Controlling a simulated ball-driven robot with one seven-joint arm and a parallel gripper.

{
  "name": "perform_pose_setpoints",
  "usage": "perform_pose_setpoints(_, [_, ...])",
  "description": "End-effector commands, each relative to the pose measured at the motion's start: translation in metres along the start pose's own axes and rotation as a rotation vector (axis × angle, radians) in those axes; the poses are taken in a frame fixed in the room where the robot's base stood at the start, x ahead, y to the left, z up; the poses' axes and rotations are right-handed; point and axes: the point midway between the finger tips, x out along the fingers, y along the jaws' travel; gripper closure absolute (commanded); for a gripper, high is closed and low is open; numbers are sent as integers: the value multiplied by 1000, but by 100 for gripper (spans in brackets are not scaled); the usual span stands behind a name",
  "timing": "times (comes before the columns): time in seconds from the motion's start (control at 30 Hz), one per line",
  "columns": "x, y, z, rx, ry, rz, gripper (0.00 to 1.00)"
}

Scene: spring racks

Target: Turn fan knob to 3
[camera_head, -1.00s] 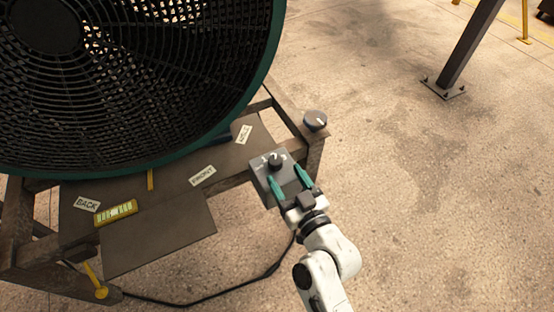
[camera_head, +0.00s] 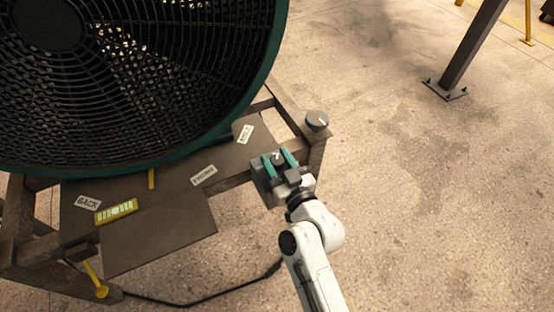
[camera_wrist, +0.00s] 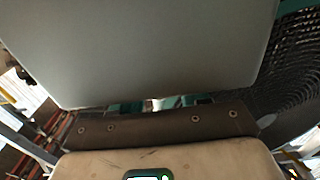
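The dial marks are mostly hidden by the fingers, so the setting cannot be read. In the wrist view a large grey surface fills the top, and the knob cannot be made out clearly.
The large fan (camera_head: 130,80) with a black grille and teal rim stands at the left. Another round knob (camera_head: 317,119) sits on the frame corner behind the box. A black cable (camera_head: 200,301) runs along the floor. A dark post (camera_head: 466,55) stands at the upper right; the floor between is clear.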

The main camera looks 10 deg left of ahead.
Motion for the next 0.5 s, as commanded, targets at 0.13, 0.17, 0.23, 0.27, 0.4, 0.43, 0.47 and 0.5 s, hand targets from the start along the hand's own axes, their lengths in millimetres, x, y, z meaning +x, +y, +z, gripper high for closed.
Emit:
perform_pose_setpoints(0.13, [0,0,0,0,0,0,70])
perform_pose_setpoints(0.17, [0,0,0,0,0,0,73])
perform_pose_setpoints(0.23, [0,0,0,0,0,0,79])
perform_pose_setpoints(0.27, [0,0,0,0,0,0,82])
perform_pose_setpoints(0.4, [0,0,0,0,0,1,86])
perform_pose_setpoints(0.43, [0,0,-1,0,0,2,86])
perform_pose_setpoints(0.47, [0,0,-1,0,0,3,86])
perform_pose_setpoints(0.5, [0,0,-2,0,0,5,86])
